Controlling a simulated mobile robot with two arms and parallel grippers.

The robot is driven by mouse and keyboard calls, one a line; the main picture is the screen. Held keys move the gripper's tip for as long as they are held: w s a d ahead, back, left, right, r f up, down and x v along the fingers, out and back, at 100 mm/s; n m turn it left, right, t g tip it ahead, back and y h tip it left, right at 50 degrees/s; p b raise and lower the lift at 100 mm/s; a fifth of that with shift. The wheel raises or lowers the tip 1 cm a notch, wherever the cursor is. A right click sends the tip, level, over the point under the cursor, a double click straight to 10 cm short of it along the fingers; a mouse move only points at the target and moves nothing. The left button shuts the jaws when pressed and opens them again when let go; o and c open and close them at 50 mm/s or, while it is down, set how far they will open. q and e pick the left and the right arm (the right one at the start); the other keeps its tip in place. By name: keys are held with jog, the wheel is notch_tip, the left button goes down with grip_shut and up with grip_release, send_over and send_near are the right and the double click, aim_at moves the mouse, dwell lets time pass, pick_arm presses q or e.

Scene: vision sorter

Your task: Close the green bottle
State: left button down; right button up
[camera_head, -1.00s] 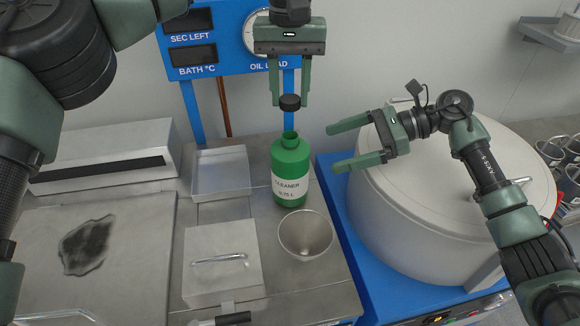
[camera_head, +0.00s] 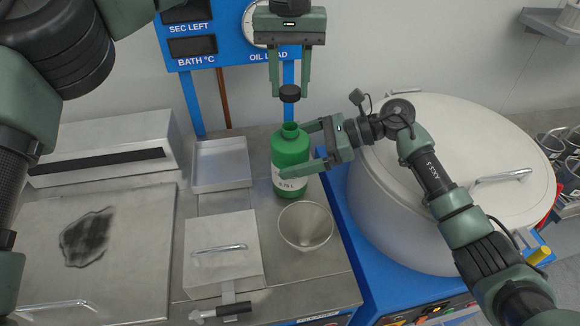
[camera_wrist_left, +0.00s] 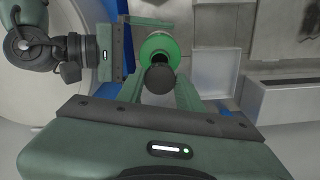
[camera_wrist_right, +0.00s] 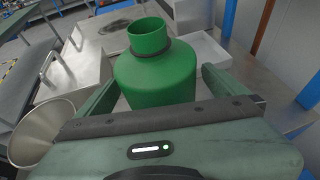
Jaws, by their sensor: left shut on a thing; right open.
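The green bottle (camera_head: 289,152) stands upright and uncapped on the metal counter. Its open neck shows in the right wrist view (camera_wrist_right: 148,36). My left gripper (camera_head: 290,94) points down and is shut on a black cap (camera_head: 290,93), held just above the bottle's mouth with a gap. In the left wrist view the cap (camera_wrist_left: 159,79) covers part of the green bottle's top (camera_wrist_left: 160,48). My right gripper (camera_head: 312,148) is open, with one finger on each side of the bottle's body. I cannot tell whether the fingers touch it.
A metal funnel or cup (camera_head: 305,227) stands just in front of the bottle. A shallow tray (camera_head: 221,165) and a lidded metal box (camera_head: 222,252) are to the left. A large lidded drum (camera_head: 440,200) fills the right side.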

jog(key=shift+a+f, duration=0.15)
jog(key=shift+a, duration=0.2)
jog(key=c, duration=2.1)
pick_arm(q)
send_over(290, 126)
jog(key=shift+f, duration=2.45)
pick_arm(e)
jog(key=shift+c, duration=0.2)
pick_arm(q)
jog(key=shift+f, duration=0.1)
jog(key=shift+f, duration=0.75)
jog(key=shift+f, duration=0.6)
pick_arm(e)
grip_shut()
